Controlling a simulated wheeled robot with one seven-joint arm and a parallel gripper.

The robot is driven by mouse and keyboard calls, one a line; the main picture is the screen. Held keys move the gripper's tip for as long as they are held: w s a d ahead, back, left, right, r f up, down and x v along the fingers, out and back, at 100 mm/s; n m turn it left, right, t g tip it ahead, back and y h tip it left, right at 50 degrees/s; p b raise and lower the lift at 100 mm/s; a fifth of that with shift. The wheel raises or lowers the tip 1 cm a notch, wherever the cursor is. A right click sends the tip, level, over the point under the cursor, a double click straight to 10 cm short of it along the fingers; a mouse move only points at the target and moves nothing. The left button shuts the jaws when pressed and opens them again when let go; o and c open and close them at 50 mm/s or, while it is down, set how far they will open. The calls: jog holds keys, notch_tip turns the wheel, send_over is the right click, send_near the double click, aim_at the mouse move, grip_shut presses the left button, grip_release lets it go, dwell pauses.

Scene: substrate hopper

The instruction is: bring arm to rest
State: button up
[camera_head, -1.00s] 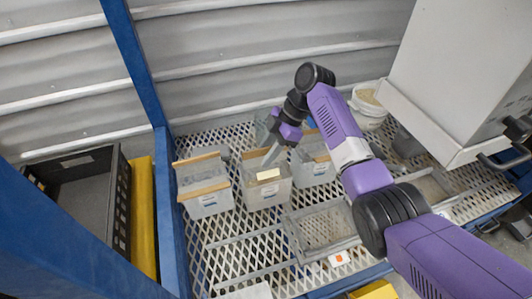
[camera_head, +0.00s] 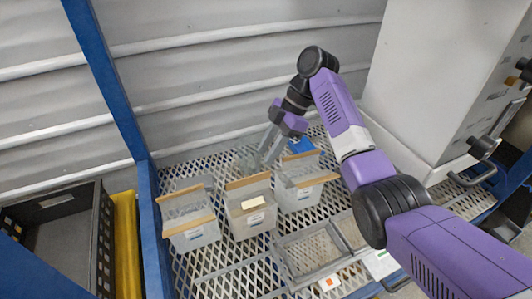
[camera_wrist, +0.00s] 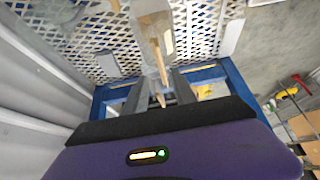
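My gripper (camera_head: 268,158) hangs over the back of the mesh deck, above and behind the middle bin, fingers pointing down. Its two fingers are apart and nothing shows clamped between them. In the wrist view my gripper (camera_wrist: 158,98) also shows spread fingers, with a bin (camera_wrist: 152,25) beyond them. My arm is bent, with its elbow raised above the deck at the right. The middle clear bin (camera_head: 250,214) has tan strips on its rim and a small cream block or label at its front.
A left bin (camera_head: 195,236) and a right bin (camera_head: 299,195) flank the middle one on the mesh deck (camera_head: 215,265). A grey frame (camera_head: 310,252) lies in front. A black crate (camera_head: 99,240) stands left beyond a blue post (camera_head: 102,80). A large white hopper (camera_head: 435,75) stands right.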

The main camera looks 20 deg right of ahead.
dwell(0.3)
jog(key=shift+w, duration=0.1)
jog(key=w+d+m+t+h, duration=0.1)
jog(key=w+m+t+h, duration=0.1)
jog(key=w+m+t, duration=0.85)
jog(key=s+f+m+t+h, duration=0.2)
jog(key=s+f+m+t, duration=0.15)
jog(key=s, duration=0.65)
jog(key=s+f+m+t+h, duration=0.2)
jog(key=s+m+t, duration=0.15)
jog(key=s, duration=0.55)
jog(key=s+a+r+g, duration=0.1)
jog(key=s+a, duration=0.1)
jog(key=s, duration=1.7)
jog(key=s+a+r+g, duration=0.1)
jog(key=s+a, duration=0.1)
jog(key=s, duration=1.8)
notch_tip(320, 180, up, 13)
jog(key=p, duration=1.2)
jog(key=shift+f, duration=0.2)
